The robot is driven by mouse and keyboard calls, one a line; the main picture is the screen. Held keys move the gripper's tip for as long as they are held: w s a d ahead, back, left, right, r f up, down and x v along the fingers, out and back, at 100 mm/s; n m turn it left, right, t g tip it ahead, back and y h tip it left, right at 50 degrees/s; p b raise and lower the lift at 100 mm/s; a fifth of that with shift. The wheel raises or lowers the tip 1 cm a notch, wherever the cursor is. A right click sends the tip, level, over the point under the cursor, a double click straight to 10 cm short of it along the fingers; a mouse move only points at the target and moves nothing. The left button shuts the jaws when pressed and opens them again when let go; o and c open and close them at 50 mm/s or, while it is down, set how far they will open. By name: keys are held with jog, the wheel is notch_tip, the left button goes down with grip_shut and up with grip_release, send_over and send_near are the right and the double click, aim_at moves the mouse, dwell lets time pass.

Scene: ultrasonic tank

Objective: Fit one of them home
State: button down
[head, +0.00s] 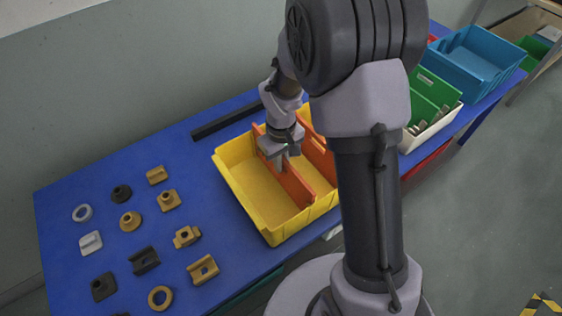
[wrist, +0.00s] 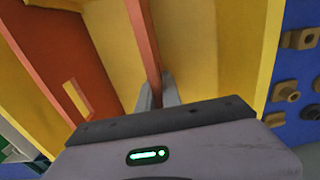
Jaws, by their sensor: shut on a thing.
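A yellow bin (head: 240,200) stands on the blue table. My gripper (head: 284,158) is over it, shut on the top edge of an orange divider (head: 296,186). This held divider stands upright and runs across the bin between two opposite walls. In the wrist view the held divider (wrist: 143,35) rises between my fingers, seen edge-on. A second orange divider (head: 318,153) stands in the bin to the right, partly hidden by my arm. Its slot-shaped hole shows in the wrist view (wrist: 77,98). Whether the held divider's lower edge sits fully down is hidden.
Several small brown, black and grey parts, including a brown block (head: 203,270), lie on the table left of the bin. A dark bar (head: 226,119) lies behind it. A blue bin (head: 468,62) and a white bin (head: 440,120) with green dividers stand to the right.

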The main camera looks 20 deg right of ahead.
jog(key=shift+f+b, duration=0.4)
jog(key=shift+f, duration=0.25)
jog(key=c, duration=1.5)
grip_release()
jog(key=shift+o, duration=0.2)
jog(key=shift+r, duration=0.1)
notch_tip(320, 180, up, 17)
jog(key=p, duration=0.7)
jog(key=shift+r+p, duration=0.15)
jog(key=shift+p, duration=0.15)
jog(key=s+a+r+m+t+y, duration=0.1)
jog(key=s+a+r+m+t, duration=0.1)
jog(key=s+r, duration=0.5)
jog(key=s+a+r+m+t+y, duration=0.1)
jog(key=s+r+m, duration=0.5)
jog(key=s, duration=0.6)
jog(key=a+r+t, duration=0.1)
jog(key=t, duration=0.1)
jog(key=shift+t, duration=0.4)
